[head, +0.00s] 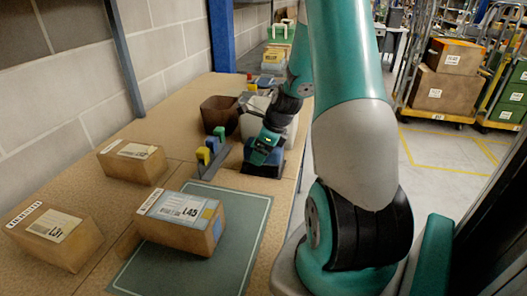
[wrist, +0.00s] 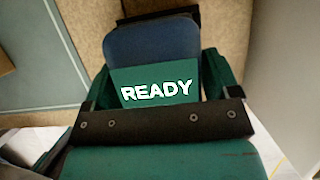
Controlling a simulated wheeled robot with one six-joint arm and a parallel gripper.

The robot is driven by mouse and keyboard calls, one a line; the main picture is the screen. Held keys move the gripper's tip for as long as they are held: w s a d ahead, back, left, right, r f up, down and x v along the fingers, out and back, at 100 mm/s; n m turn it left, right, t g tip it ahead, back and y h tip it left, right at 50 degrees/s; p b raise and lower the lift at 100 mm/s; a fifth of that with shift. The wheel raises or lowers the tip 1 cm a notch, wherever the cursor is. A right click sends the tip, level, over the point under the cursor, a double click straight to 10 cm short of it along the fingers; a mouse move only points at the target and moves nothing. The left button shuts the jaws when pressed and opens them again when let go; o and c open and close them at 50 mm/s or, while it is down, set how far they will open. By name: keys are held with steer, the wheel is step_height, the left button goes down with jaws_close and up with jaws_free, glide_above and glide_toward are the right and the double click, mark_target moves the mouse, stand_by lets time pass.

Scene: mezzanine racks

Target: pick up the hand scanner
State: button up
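The hand scanner shows in the wrist view as a blue body (wrist: 150,40) with a green screen reading READY. In the head view, its blue and green top (head: 262,150) shows under the end of my arm. It is at a black cradle (head: 264,170) on the bench. My gripper (wrist: 160,85) has one dark green finger on each side of the scanner, close to its sides. I cannot tell whether the fingers press on it. The lower part of the scanner is hidden, so I cannot tell whether it still rests in the cradle.
A rack of coloured items (head: 208,156) stands just left of the cradle, and a brown bin (head: 220,115) stands behind. Labelled cartons (head: 182,218), (head: 133,162), (head: 55,237) lie on the bench's near left. One sits on a grey-green mat (head: 236,262). Loaded carts (head: 440,105) stand at the right.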

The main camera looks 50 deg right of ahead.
steer(key=c, duration=0.7)
steer(key=shift+r, duration=0.15)
